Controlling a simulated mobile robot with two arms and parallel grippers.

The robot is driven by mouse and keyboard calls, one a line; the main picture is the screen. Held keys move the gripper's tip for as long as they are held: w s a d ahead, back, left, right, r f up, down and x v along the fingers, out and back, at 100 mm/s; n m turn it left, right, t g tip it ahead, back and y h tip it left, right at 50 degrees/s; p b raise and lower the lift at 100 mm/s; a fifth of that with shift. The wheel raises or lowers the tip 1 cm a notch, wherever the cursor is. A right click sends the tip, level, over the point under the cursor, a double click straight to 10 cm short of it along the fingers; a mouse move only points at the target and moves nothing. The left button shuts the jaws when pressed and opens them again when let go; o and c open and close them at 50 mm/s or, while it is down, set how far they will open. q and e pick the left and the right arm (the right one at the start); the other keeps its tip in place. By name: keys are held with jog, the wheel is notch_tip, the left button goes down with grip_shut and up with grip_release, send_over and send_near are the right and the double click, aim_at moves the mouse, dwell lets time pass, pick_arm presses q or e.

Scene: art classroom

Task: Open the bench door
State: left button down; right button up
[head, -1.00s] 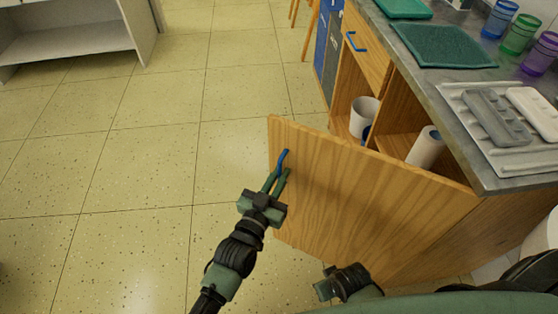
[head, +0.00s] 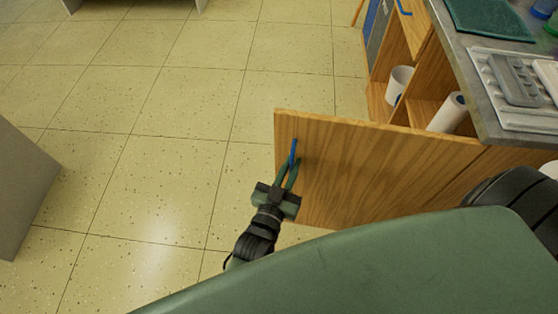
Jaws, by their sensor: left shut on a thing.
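The wooden bench door (head: 375,168) stands wide open, swung out from the bench into the room. A blue bar handle (head: 293,152) is fixed near its free edge. My left gripper (head: 289,172) is shut on this handle. My right gripper is out of the head view. The lower part of the door is hidden behind my own green body.
The open cupboard holds a white container (head: 399,82) and a white roll (head: 449,112). The grey countertop (head: 470,85) carries a green mat (head: 488,18) and a white tray (head: 533,119). A grey cabinet (head: 22,185) stands at the left. The floor between is clear.

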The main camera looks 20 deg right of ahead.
pick_arm(q)
jog(key=shift+s+a+f, duration=0.1)
jog(key=shift+s, duration=0.2)
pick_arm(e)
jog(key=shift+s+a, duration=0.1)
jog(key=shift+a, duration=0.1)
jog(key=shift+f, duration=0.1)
pick_arm(q)
jog(key=c, duration=1.8)
grip_release()
jog(key=shift+o, duration=0.2)
